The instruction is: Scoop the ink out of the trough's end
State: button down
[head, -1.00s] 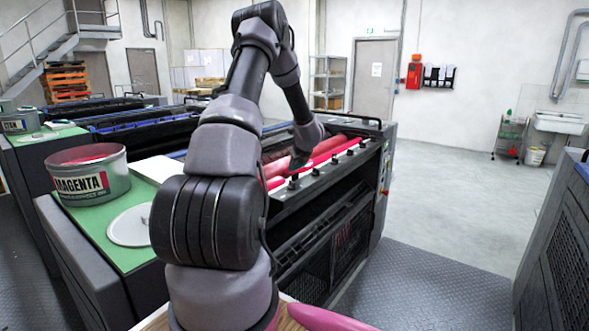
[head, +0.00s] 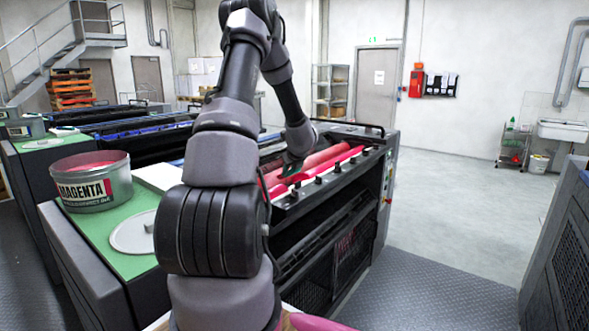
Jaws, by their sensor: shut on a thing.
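The ink trough (head: 345,166) runs along the top of the press in the head view, with bright magenta ink in it beside a long pink-red roller (head: 328,157). Small black keys line its front edge. My gripper (head: 291,168) is low over the near left part of the trough, small and partly hidden by my wrist. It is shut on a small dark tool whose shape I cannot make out. I cannot tell whether the tool touches the ink. An open tin marked MAGENTA (head: 92,188), with magenta ink inside, stands on the green top at the left.
A round pale lid (head: 133,235) and a white sheet or pad (head: 160,177) lie on the green top (head: 85,225) near the tin. A black rail (head: 352,127) stands at the trough's far end. Other press units stand behind at the left.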

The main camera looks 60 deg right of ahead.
send_over(272, 201)
jog(key=d, duration=0.1)
jog(key=shift+w, duration=0.45)
jog(key=shift+f, duration=1.6)
jog(key=shift+f, duration=1.2)
jog(key=shift+r, duration=0.1)
notch_tip(272, 201, up, 10)
jog(key=shift+r, duration=0.25)
dwell(0.3)
